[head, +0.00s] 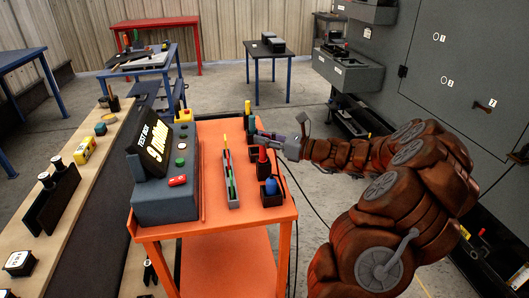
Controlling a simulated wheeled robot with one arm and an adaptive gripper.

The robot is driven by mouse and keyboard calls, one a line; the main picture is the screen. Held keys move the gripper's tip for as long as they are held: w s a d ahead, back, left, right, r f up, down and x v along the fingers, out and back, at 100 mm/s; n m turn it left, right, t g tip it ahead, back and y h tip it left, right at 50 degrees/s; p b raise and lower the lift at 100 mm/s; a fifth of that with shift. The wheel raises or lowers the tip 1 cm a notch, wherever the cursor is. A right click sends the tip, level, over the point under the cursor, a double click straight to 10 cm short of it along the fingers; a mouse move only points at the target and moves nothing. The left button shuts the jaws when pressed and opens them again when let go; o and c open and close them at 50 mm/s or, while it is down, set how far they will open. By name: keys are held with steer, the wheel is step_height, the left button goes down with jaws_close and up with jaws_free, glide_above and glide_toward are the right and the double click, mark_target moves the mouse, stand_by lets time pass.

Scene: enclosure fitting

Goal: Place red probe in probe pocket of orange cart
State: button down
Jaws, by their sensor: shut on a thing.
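The orange cart (215,265) stands in front of me. The red probe (263,155) is upright near the cart's right edge, over the dark pockets (268,172) there. My gripper (262,138) reaches in from the right and is shut on the upper part of the red probe. The probe's lower end is hard to make out against the dark pocket, so I cannot tell how deep it sits. A blue probe (271,187) stands in the nearest pocket. A yellow-topped item (248,109) stands at the far end of the row.
A dark test box (165,200) fills the cart's left side. A narrow grey tray (233,204) with several coloured sticks lies between it and the pockets. A wooden bench (75,215) runs along the left. A large grey cabinet (450,75) stands at the right.

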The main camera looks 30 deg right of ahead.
mark_target(264, 161)
steer(key=shift+f, duration=2)
steer(key=c, duration=1)
jaws_free()
steer(key=shift+f, duration=0.1)
steer(key=shift+c, duration=0.2)
